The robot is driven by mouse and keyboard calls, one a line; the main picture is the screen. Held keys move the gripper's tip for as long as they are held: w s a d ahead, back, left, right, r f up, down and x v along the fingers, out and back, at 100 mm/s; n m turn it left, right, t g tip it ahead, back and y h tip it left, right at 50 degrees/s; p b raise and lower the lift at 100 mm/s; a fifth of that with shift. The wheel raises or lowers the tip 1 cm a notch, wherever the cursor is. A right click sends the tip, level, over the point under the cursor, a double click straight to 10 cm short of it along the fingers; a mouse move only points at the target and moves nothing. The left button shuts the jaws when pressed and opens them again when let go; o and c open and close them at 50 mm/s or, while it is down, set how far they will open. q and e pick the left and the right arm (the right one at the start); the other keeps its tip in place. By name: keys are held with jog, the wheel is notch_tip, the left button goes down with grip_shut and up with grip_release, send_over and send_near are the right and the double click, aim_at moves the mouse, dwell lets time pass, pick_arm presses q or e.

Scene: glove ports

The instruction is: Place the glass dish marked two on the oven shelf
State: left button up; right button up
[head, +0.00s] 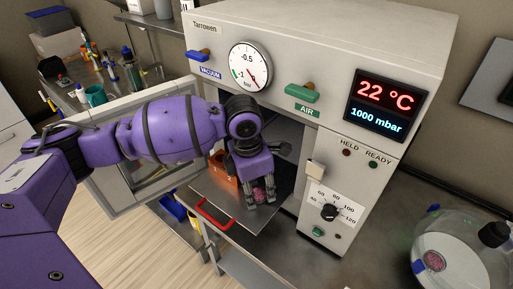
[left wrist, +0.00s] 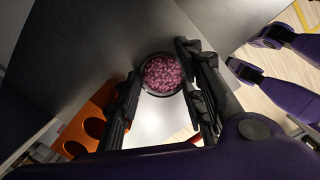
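A small round glass dish (left wrist: 162,74) of pink-purple beads sits between the two black fingers of my left gripper (left wrist: 160,68). The fingers press on its opposite sides. In the head view the dish (head: 260,193) shows low at the fingertips, over the grey metal shelf plate (head: 222,201) at the oven's open mouth. I cannot tell whether its base touches the plate. No number is readable on it. The left gripper (head: 261,199) points down. The oven (head: 330,45) has its door (head: 125,190) swung open to the left.
An orange rack with holes (head: 222,170) stands just left of the gripper. A red handle (head: 214,216) is at the plate's front. A glass vessel (head: 462,255) with another pink-filled dish inside stands right. Valve levers and a dial are on the oven front.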

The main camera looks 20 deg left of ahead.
pick_arm(q)
jog(key=o, duration=0.4)
jog(key=shift+s+a+r, duration=0.15)
jog(key=shift+a+r, duration=0.05)
jog(key=shift+r, duration=1.75)
jog(key=shift+s+a+r, duration=0.1)
jog(key=shift+a+r, duration=0.05)
jog(key=shift+r, duration=1.8)
